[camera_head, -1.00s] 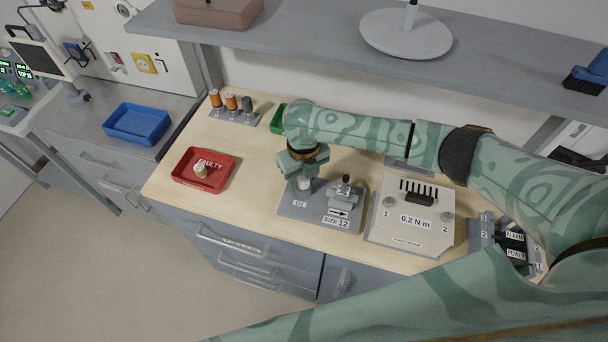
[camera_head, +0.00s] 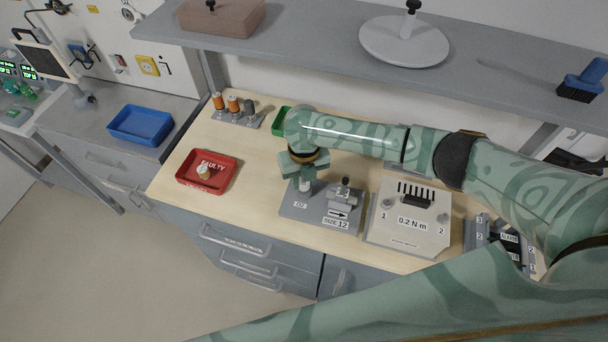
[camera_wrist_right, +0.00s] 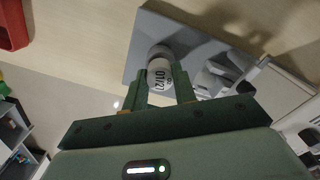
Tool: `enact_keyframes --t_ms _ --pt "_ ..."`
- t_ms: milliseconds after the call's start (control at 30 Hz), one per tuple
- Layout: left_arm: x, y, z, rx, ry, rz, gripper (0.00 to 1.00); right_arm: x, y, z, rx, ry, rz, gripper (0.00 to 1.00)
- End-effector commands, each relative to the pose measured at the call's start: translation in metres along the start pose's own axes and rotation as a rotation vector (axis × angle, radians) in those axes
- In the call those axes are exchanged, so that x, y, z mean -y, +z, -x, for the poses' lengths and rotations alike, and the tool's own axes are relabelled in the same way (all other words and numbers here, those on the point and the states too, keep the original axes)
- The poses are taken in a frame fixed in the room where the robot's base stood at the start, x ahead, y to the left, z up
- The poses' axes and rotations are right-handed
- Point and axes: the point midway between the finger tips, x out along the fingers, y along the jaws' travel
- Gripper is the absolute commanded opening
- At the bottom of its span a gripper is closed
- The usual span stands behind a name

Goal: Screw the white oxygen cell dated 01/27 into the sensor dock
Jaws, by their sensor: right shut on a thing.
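The white oxygen cell (camera_wrist_right: 160,74) shows the print 01/27 in the right wrist view, between the two fingers of my right gripper (camera_wrist_right: 165,92). My right gripper is shut on it. In the head view this gripper (camera_head: 304,184) points down over the O2 end of the grey sensor dock (camera_head: 322,218), and a bit of the white cell (camera_head: 305,187) shows below the fingers. The cell stands upright at the dock; I cannot tell how far it is seated, as the fingers hide part of it. My left gripper is not in view.
A red FAULTY tray (camera_head: 188,184) with a small pale item (camera_head: 204,173) stands left. A 0.2 N m box (camera_head: 408,238) stands right of the dock. Orange and grey cylinders (camera_head: 233,105) and a green tray (camera_head: 281,122) are behind. A shelf (camera_head: 300,40) overhangs the bench.

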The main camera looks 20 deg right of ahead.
Motion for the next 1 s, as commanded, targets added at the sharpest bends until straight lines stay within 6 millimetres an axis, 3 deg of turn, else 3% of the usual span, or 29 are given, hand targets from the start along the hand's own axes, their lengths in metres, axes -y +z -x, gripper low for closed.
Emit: enact_keyframes --t_ms 600,1000 --pt "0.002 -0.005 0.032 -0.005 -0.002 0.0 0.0 0.0 0.0 0.002 0.001 0.001 -0.303 0.0" --pt "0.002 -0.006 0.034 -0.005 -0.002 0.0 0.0 0.0 0.001 0.0 0.002 0.001 -0.345 0.0"
